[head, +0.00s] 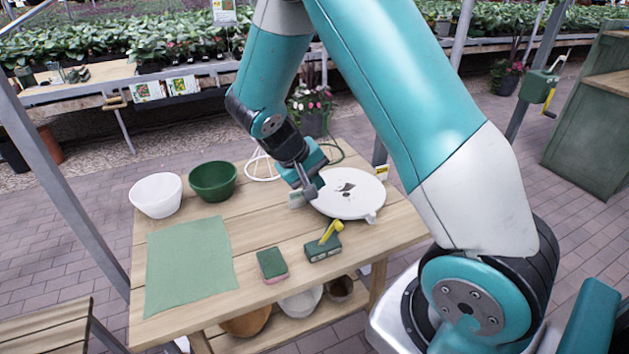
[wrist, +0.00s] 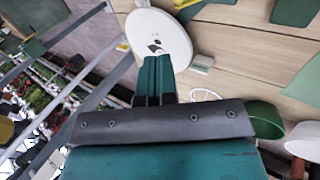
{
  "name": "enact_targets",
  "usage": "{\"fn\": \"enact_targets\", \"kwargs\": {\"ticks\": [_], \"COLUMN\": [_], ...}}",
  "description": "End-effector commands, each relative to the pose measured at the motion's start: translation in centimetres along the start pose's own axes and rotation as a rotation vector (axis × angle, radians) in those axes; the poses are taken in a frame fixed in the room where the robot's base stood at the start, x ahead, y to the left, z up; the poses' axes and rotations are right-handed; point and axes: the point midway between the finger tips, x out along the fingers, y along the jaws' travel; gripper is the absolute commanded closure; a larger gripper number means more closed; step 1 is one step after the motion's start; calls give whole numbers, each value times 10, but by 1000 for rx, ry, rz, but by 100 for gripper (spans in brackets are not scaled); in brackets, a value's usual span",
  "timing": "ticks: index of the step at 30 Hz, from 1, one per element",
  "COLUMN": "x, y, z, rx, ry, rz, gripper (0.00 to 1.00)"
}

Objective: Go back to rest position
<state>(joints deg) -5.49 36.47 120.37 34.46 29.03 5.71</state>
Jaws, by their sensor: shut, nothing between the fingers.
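My gripper (head: 308,190) is over the wooden table in the head view, beside the left edge of a round white disc (head: 352,203). In the wrist view my gripper (wrist: 155,62) shows its two green fingers side by side, shut and empty. They overlap the near edge of the white disc (wrist: 157,30), which has dark marks at its middle. I cannot tell whether the fingers touch the disc. My arm reaches down from the upper right in the head view.
The wooden table (head: 200,283) holds a white bowl (head: 157,195), a green bowl (head: 213,181), a green cloth (head: 188,262), a green sponge (head: 272,263) and a green box with a yellow handle (head: 323,247). A lower shelf holds bowls. A green cabinet (head: 590,120) stands right.

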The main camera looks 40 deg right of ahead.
Motion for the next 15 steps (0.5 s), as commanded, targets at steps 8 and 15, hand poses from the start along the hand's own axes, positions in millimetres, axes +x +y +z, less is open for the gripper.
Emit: {"fn": "enact_targets", "kwargs": {"ticks": [8, 15], "x": [-10, -10], "y": [3, 3], "z": [0, 0], "rx": [-1, -1], "ry": [-1, 0], "rz": [0, 0], "gripper": [100, 100]}}
